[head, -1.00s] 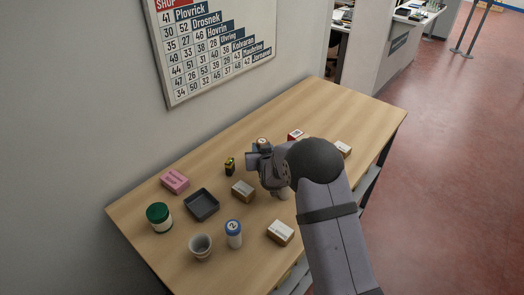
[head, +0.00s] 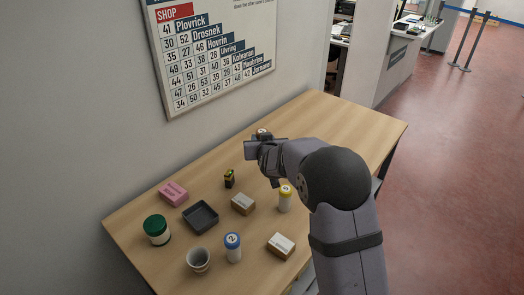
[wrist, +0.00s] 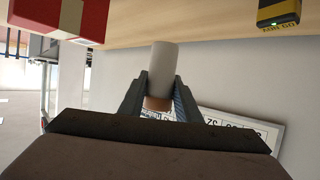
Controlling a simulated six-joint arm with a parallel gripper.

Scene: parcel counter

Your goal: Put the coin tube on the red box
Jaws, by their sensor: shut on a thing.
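My gripper (head: 262,143) is shut on a pale grey-white tube with a brownish-orange end, which I take as the coin tube (wrist: 162,62). In the wrist view the tube sits between both fingertips. In the head view only its top shows above the jaws. The tube appears held above the table. The red box (wrist: 62,18), with a white band, shows at the upper left of the wrist view, apart from the tube. In the head view the red box is hidden behind my arm.
A black and yellow item (head: 229,179) stands near my gripper. A yellow-capped tube (head: 285,200), blue-capped tube (head: 233,249), tan box (head: 243,204), another box (head: 281,245), dark tray (head: 197,221), cup (head: 198,261), green-lidded jar (head: 157,230) and pink box (head: 172,193) stand nearer. The table's far right is clear.

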